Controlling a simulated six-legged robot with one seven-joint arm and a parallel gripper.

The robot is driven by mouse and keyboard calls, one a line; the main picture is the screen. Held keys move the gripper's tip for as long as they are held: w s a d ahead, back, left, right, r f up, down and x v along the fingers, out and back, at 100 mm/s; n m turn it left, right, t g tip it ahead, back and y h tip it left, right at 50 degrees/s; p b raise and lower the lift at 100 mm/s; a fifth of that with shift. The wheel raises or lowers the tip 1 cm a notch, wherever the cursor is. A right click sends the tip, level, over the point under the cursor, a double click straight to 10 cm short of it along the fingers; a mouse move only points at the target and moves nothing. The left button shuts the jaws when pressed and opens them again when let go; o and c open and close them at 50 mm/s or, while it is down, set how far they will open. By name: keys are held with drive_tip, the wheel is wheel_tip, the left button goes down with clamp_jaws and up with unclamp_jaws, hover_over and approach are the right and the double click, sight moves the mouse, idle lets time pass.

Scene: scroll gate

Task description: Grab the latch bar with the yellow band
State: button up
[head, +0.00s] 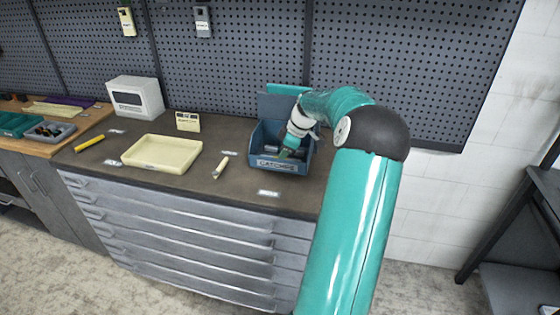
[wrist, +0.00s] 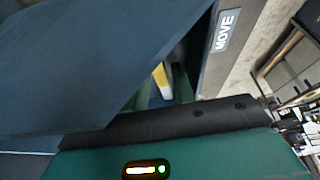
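My gripper (head: 285,152) reaches down into an open blue bin (head: 279,167) at the right of the workbench. In the wrist view its two green fingers (wrist: 163,90) stand apart. A piece with a yellow and a white part (wrist: 162,80) shows between or just beyond them. It may be the banded latch bar, but most of it is hidden. I cannot tell whether the fingers touch it. A large dark blue panel (wrist: 90,60) covers much of the wrist view. Dark items in the bin are too small to name.
A cream tray (head: 162,153), a small pale bar (head: 221,168) and a yellow cylinder (head: 89,143) lie on the bench, left of the bin. A white box (head: 136,98) stands behind. A pegboard (head: 230,50) backs the bench. A "MOVE" label (wrist: 226,30) is close by in the wrist view.

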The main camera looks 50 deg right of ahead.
clamp_jaws()
drive_tip(key=shift+r, duration=0.2)
